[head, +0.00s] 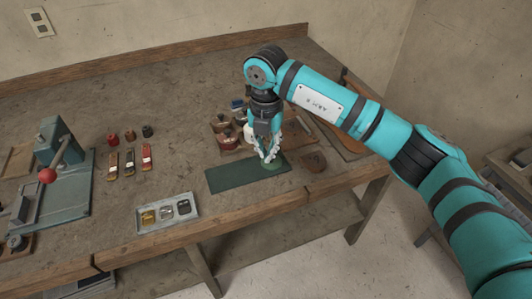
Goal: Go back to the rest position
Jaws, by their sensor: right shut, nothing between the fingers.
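My right gripper (268,154) points down over the right end of a dark green mat (232,177) on the workbench. Its fingers are shut with nothing between them. A small green round thing (272,165) lies right below the fingertips; whether they touch it I cannot tell. My right arm reaches in from the right edge, bent down at the wrist. My left gripper is not in view.
A grey tray (141,226) with several small metal pieces lies at the bench's front edge. A press with a red knob (47,176) stands at the left. A wooden block (228,142) sits left of my gripper and a brown piece (313,161) right of it.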

